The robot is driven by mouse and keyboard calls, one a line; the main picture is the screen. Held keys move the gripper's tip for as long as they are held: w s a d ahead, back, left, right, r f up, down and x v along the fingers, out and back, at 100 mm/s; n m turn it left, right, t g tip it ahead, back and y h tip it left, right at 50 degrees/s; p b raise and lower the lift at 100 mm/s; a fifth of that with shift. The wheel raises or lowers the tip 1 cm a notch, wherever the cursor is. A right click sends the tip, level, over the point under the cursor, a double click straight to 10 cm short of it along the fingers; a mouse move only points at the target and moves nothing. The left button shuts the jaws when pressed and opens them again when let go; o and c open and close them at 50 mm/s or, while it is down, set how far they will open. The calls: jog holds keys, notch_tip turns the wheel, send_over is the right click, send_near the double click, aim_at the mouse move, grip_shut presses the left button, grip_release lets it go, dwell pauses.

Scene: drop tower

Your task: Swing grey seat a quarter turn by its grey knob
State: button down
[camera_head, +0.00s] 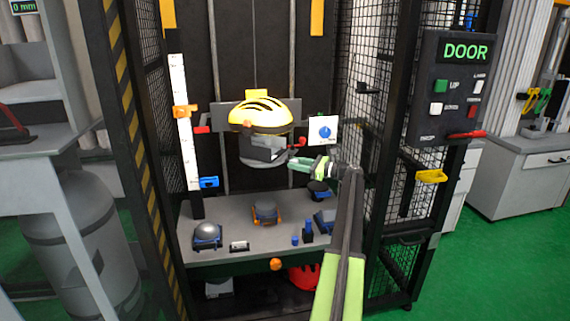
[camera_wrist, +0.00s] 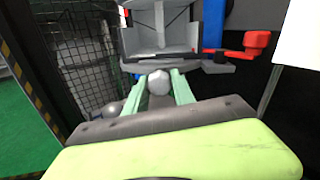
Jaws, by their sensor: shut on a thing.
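The grey seat (camera_head: 262,155) hangs under a yellow helmet (camera_head: 260,116) inside the tower. In the wrist view the seat (camera_wrist: 178,53) is a grey open box shape with a pale upright in its middle. Its grey knob (camera_wrist: 159,82) is a pale rounded lump on the near side. My gripper (camera_head: 295,163) reaches in from the right, beside the seat. In the wrist view its pale green fingers (camera_wrist: 160,88) are closed around the knob, one on each side. The knob cannot be made out in the head view.
A red lever (camera_wrist: 257,42) is right of the seat. A white panel with a blue dial (camera_head: 324,131) hangs at the right. Below, a grey table (camera_head: 222,222) holds several small headforms and parts. Black mesh walls (camera_head: 364,85) flank the tower.

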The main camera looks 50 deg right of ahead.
dwell(0.4)
jog(key=c, duration=1.1)
grip_release()
jog(key=shift+w, duration=0.1)
jog(key=shift+o, duration=0.2)
